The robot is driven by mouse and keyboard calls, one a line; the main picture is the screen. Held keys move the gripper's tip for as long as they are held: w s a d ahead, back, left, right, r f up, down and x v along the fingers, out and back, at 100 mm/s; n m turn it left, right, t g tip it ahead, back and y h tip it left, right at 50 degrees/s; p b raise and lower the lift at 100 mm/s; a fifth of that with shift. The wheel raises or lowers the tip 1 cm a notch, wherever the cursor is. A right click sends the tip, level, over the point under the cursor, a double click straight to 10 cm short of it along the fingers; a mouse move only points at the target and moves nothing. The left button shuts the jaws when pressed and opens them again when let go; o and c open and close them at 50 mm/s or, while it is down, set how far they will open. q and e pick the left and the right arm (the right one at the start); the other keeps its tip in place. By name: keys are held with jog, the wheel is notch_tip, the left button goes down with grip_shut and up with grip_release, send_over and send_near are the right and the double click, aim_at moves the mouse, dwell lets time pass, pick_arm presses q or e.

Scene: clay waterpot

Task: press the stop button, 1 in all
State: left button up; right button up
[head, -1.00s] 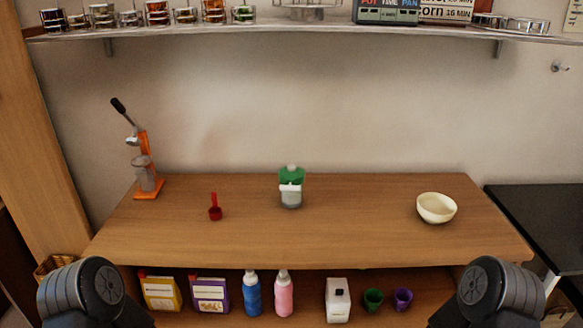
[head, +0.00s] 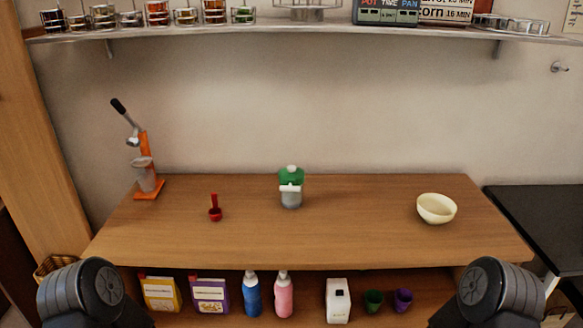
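I cannot make out a clear stop button in the head view. A small green and white device (head: 291,188) stands upright at the middle of the wooden table (head: 340,240), with a pale knob on top. A white box (head: 338,300) with a small black square on its upper part stands on the lower shelf; I cannot tell what the square is. My two arms show only as dark round joints at the lower left and lower right corners. Neither gripper is in view.
Boxes, bottles and cups line the lower shelf. A wall shelf (head: 300,32) holds jars and signs. The table's front strip is clear.

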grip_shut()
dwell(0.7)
